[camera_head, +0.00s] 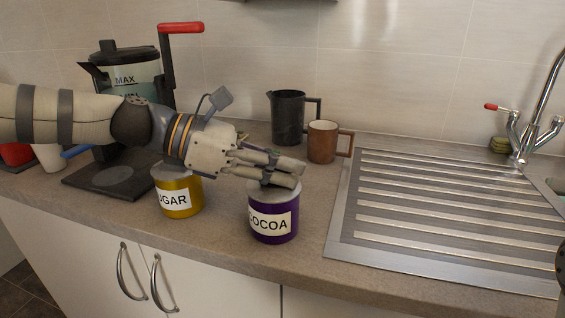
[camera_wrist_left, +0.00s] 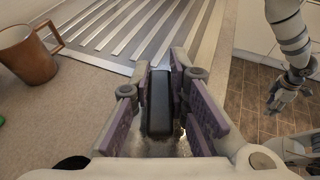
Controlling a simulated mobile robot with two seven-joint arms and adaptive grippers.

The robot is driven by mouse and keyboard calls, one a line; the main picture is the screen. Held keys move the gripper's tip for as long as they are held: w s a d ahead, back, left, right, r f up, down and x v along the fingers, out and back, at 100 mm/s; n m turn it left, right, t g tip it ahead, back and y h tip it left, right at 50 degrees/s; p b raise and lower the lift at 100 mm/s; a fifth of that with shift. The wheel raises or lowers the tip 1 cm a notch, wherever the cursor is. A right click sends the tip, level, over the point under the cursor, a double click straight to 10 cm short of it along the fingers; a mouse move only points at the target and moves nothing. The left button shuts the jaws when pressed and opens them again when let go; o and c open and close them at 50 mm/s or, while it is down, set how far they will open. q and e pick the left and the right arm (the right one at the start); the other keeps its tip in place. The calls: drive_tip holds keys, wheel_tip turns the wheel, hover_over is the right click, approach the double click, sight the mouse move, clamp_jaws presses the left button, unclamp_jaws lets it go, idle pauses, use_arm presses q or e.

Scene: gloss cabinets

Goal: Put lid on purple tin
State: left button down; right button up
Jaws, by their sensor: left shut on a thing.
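The purple tin (camera_head: 274,222), labelled COCOA, stands upright near the front of the worktop. My left gripper (camera_head: 297,174) is directly over it in the head view, its fingers level and pointing right. It is shut on the dark knob of the lid (camera_wrist_left: 160,100), which shows between the finger pads in the left wrist view. The lid's grey disc is at the tin's mouth, partly hidden by the fingers. I cannot tell whether it is fully seated. My right gripper (camera_wrist_left: 284,98) hangs in the left wrist view, away from the worktop and too small to read.
A yellow SUGAR tin (camera_head: 178,197) stands just left of the purple tin, under my left wrist. A coffee maker (camera_head: 125,75) is behind my arm. A dark jug (camera_head: 287,117) and brown mug (camera_head: 322,142) stand behind. A ribbed drainer (camera_head: 440,215) lies right.

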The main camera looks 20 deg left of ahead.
use_arm(q)
drive_tip(key=shift+f, duration=0.1)
drive_tip(key=c, duration=1.5)
unclamp_jaws()
drive_tip(key=shift+o, duration=0.2)
drive_tip(key=shift+a, duration=0.1)
drive_tip(key=v, duration=1.1)
drive_tip(key=shift+a+r, duration=0.25)
drive_tip(key=shift+a, duration=0.05)
